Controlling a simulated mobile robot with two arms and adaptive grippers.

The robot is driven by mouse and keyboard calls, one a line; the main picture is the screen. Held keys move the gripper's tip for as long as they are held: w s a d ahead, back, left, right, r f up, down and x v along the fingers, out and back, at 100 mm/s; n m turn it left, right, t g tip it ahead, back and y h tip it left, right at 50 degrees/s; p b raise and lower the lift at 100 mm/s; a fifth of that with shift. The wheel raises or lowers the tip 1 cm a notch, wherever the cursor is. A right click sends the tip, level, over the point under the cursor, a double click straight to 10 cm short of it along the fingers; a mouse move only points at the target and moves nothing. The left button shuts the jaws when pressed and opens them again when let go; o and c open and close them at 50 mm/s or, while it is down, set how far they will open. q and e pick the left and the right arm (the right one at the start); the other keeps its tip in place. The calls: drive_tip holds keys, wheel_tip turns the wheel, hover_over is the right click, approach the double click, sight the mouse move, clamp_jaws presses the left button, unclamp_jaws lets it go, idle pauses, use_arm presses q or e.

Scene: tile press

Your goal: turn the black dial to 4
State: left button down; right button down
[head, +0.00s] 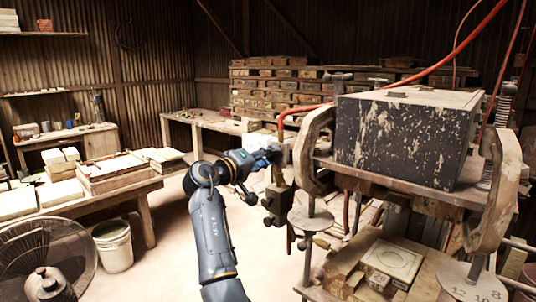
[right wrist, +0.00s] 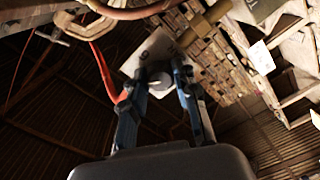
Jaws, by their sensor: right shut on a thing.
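My right gripper (head: 270,152) reaches in from below in the head view, beside the left end of the press. In the right wrist view its two blue-edged fingers (right wrist: 161,79) are shut on a small round knob, the dial (right wrist: 159,83), which looks grey there. The dial sits in front of a pale square plate (right wrist: 155,54). Dark marks show on the plate, but I cannot read them or tell the dial's setting. In the head view the dial is hidden by the gripper. My left gripper is in neither view.
The press carries a large paint-worn dark block (head: 405,137) to the right of my gripper. A red hose (head: 420,72) arches above. A pale disc marked 12, 10, 8 (head: 472,283) is at lower right.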

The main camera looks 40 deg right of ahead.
drive_tip(key=shift+r+n, duration=0.1)
drive_tip(key=shift+n, duration=0.5)
drive_tip(key=c, duration=1)
unclamp_jaws()
drive_tip(key=shift+w, duration=0.1)
drive_tip(key=a, duration=0.8)
drive_tip(key=s+a, duration=0.1)
drive_tip(key=a, duration=0.3)
drive_tip(key=shift+s, duration=0.1)
